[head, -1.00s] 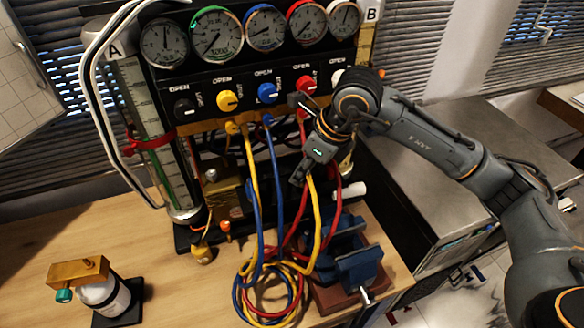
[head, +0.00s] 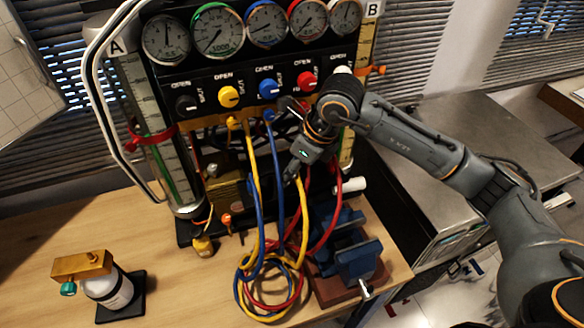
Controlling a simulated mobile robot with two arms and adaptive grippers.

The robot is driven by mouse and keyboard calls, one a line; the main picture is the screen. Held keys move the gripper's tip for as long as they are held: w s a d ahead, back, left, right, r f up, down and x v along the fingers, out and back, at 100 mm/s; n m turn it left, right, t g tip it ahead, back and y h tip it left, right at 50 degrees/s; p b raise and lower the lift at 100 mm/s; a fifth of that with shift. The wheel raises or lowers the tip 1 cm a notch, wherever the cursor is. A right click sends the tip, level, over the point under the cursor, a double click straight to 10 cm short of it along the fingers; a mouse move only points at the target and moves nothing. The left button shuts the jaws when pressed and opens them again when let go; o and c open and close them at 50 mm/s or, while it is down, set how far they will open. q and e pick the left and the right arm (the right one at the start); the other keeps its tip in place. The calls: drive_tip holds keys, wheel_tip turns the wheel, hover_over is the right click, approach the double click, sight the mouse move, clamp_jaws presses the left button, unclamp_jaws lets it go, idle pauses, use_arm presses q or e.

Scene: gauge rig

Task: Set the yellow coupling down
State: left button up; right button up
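My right gripper (head: 294,170) reaches in from the right, pointing down in front of the gauge panel, above the bench. The free end of the yellow hose (head: 302,215) rises to its fingertips, and the gripper appears shut on the yellow coupling at that end. The coupling itself is mostly hidden by the fingers and too small to make out. The hose's other end joins the manifold under the yellow knob (head: 229,97). My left gripper is not in view.
A blue vise (head: 352,255) on a reddish base stands just right of the coiled hoses (head: 268,290). A small white bottle with a brass block (head: 82,264) stands at left. The wooden bench (head: 180,285) is clear between bottle and coil.

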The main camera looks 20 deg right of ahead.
drive_tip(key=shift+r+p, duration=0.3)
drive_tip(key=p+v, duration=0.5)
drive_tip(key=v, duration=0.6)
drive_tip(key=shift+d+r, duration=0.15)
drive_tip(key=shift+r, duration=0.2)
drive_tip(key=shift+s, duration=0.15)
